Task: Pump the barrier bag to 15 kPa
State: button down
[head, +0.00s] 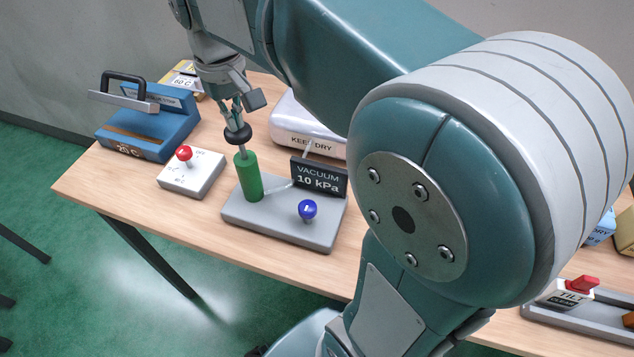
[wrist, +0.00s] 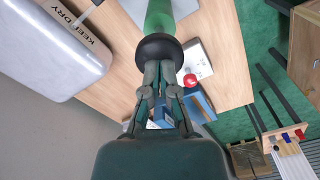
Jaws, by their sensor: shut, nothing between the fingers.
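The vacuum pump has a green cylinder (head: 249,178) upright on a grey base (head: 285,226), with a metal rod and a black round knob (head: 238,135) on top. The rod is partly extended above the cylinder. The display (head: 319,178) reads "VACUUM 10 kPa". A blue knob (head: 307,210) stands on the same base. The pale barrier bag (head: 305,136), marked "KEEP DRY", lies behind the display. My gripper (head: 236,120) is shut and points down at the black knob. In the wrist view my gripper (wrist: 161,68) has its fingertips together against or just above the knob (wrist: 158,50).
A grey box with a red knob (head: 184,154) stands left of the pump. A blue sealer-like device (head: 150,130) with a black handle is farther left. A tray with a red "TILT" part (head: 581,284) is at the right. My arm hides the table's middle.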

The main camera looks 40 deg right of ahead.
jog(key=shift+f, duration=0.45)
jog(key=shift+r, duration=3.6)
notch_tip(320, 180, up, 4)
jog(key=shift+f, duration=3.2)
